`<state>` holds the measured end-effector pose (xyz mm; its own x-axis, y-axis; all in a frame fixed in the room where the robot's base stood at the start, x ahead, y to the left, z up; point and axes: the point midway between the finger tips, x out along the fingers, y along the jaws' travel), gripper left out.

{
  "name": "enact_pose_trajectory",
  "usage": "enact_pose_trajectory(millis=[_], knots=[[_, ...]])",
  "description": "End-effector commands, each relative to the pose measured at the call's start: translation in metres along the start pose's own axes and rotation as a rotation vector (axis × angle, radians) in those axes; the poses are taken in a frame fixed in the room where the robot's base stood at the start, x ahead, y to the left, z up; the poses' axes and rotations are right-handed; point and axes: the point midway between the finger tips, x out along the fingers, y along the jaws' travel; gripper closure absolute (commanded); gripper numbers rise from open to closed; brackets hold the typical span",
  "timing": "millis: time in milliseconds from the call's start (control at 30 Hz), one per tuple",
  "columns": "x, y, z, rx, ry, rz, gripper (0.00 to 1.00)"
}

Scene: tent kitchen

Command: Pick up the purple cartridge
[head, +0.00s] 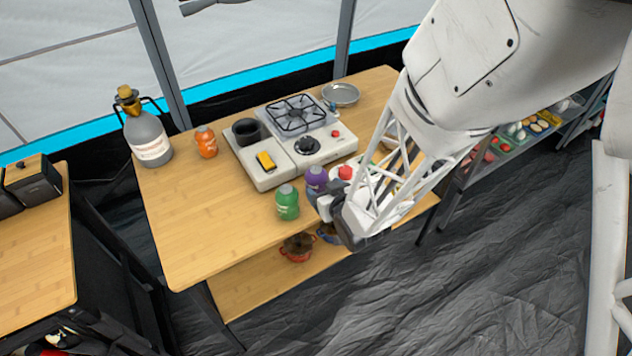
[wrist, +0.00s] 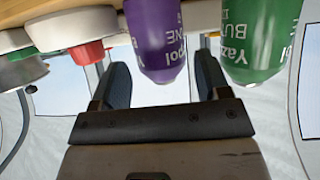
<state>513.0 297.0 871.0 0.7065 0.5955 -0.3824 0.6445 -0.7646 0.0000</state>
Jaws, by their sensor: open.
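The purple cartridge (head: 316,180) stands on the wooden table (head: 205,225), near its front edge and just right of the green cartridge (head: 287,203). In the wrist view the purple cartridge (wrist: 155,40) appears upside down, with its label in view. My gripper (head: 330,208) is at the front edge of the table, close to the purple cartridge. Its two fingers (wrist: 163,80) are open, one on each side of the purple cartridge in the picture. I cannot tell whether they touch it. The right finger lies between the purple and green cartridges in the wrist view.
A red-capped white item (head: 345,172) stands just right of the purple cartridge. An orange cartridge (head: 206,142) and a large grey bottle (head: 147,135) stand at the back left. The table's front left is clear.

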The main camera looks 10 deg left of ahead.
Motion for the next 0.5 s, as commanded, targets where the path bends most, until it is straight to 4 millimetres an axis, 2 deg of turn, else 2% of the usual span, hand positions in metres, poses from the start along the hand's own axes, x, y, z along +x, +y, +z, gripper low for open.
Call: enact_pose_trajectory(millis=[500], knots=[[0.0063,0.0001,0.0001,0.0,0.0,0.0,0.31]])
